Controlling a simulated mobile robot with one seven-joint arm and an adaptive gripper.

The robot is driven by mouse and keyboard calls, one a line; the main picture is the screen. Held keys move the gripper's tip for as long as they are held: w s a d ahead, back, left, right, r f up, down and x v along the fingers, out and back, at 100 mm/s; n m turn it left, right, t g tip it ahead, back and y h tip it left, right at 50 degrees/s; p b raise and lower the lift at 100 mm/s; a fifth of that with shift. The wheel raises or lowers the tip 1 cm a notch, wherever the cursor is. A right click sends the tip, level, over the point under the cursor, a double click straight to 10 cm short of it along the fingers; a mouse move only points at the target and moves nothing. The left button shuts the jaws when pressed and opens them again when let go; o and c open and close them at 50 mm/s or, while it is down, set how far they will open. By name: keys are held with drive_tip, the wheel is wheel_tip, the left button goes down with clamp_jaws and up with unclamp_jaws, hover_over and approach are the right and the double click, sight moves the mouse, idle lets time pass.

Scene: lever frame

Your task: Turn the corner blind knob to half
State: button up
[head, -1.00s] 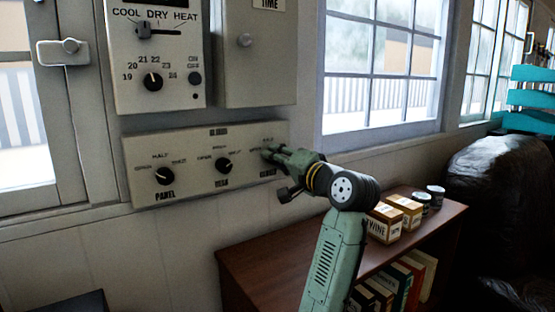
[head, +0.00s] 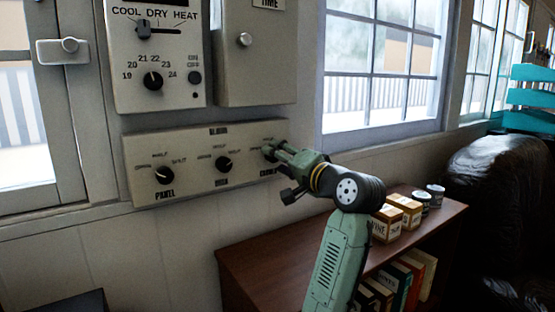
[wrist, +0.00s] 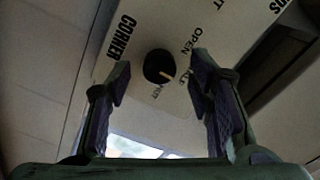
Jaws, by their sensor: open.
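The blinds panel (head: 190,182) on the wall carries three black knobs in a row. The corner knob (wrist: 158,66) is the rightmost; in the head view it is largely hidden by my gripper (head: 274,153). In the wrist view, my gripper (wrist: 161,70) is open, one finger on each side of the knob, with visible gaps; depth is hard to judge. The knob's pale pointer line aims right and slightly down, near the blurred middle label. The OPEN label (wrist: 186,45) is above that, and the lowest label is dim.
The panel knob (head: 164,175) and the middle knob (head: 223,164) sit to the left. A thermostat (head: 155,55) and a grey box (head: 252,60) hang above. A wooden bookshelf (head: 250,262) with small boxes and tins stands below right, under my arm.

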drive_tip(key=v, duration=1.1)
drive_tip(key=shift+w, duration=0.1)
